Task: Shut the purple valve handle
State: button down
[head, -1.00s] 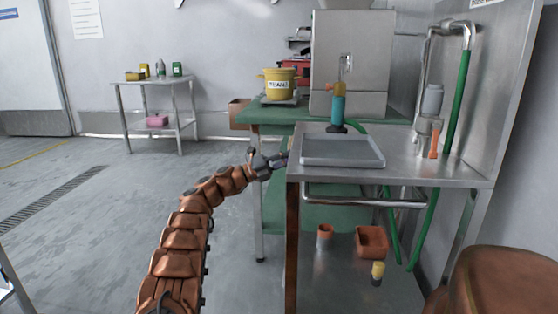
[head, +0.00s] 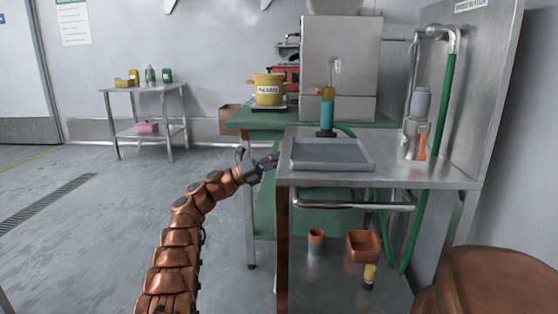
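I see no purple valve handle in the head view. An orange lever (head: 422,146) sits on the steel tap fitting at the right of the metal sink table (head: 420,174). My gripper (head: 259,157) is at the left edge of the sink table, near the tray's level in the picture. Its fingers look spread, with nothing seen between them. Whether it touches the table edge is unclear.
A grey tray (head: 333,167) lies on the sink table. A green table (head: 262,118) behind holds a yellow pot (head: 268,88) and a large steel machine (head: 345,60). A brown rounded object (head: 490,280) fills the lower right. Open floor (head: 75,240) lies to the left.

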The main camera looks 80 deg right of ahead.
jog(key=c, duration=1.2)
grip_release()
jog(key=shift+o, duration=0.2)
jog(key=shift+n, duration=0.3)
